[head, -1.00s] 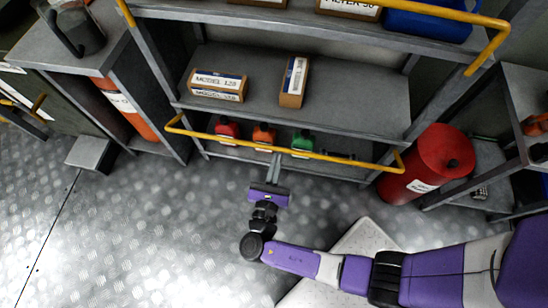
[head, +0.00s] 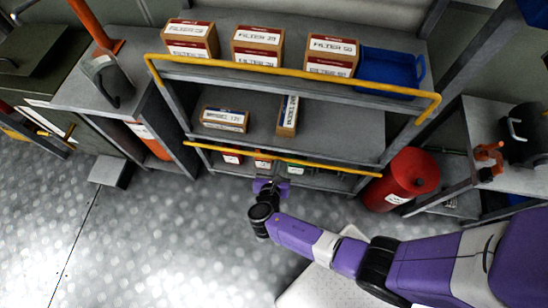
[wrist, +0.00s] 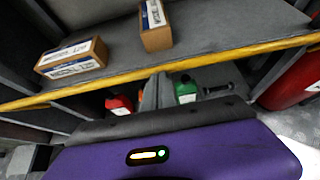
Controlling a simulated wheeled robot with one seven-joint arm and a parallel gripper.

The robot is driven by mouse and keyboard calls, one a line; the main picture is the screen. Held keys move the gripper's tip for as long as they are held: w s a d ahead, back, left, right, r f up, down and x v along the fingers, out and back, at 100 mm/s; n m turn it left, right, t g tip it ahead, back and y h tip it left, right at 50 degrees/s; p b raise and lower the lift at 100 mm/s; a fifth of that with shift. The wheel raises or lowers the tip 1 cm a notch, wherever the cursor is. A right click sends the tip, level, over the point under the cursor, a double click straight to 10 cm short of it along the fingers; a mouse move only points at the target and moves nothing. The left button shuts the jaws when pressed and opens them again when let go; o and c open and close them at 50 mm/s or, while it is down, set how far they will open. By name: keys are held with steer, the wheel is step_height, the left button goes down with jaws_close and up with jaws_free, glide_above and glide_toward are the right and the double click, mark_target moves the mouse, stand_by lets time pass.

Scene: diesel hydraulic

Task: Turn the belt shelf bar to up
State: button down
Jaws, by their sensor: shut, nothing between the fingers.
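A yellow bar (head: 325,168) runs along the front of the middle shelf (head: 345,145), just below that shelf's front edge. I take it for the belt shelf bar, though the shelf labels are too blurred to confirm. It also crosses the wrist view (wrist: 215,57). My gripper (head: 274,181) is low in front of the rack, near the middle of this bar. Its fingers (wrist: 156,90) are shut and empty, with tips close below the bar in the wrist view. I cannot tell whether they touch it.
A second yellow bar (head: 300,79) fronts the top shelf, which holds filter boxes (head: 257,46) and a blue bin (head: 388,72). Two boxes (head: 225,119) lie on the middle shelf. Red, orange and green containers stand below. A red cylinder (head: 408,178) stands right; floor in front is open.

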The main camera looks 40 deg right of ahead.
steer(key=w+d+r+y+p, duration=0.1)
steer(key=p, duration=0.1)
steer(key=w+d+r+g+y+p, duration=0.1)
steer(key=p, duration=0.2)
steer(key=shift+d+r, duration=0.25)
steer(key=shift+d, duration=0.05)
steer(key=shift+w+d+r+p, duration=0.15)
steer(key=shift+w+d+p, duration=0.3)
steer(key=shift+d, duration=0.2)
steer(key=shift+w+d+r+p, duration=0.1)
steer(key=shift+w+d+p, duration=0.3)
steer(key=shift+d, duration=0.2)
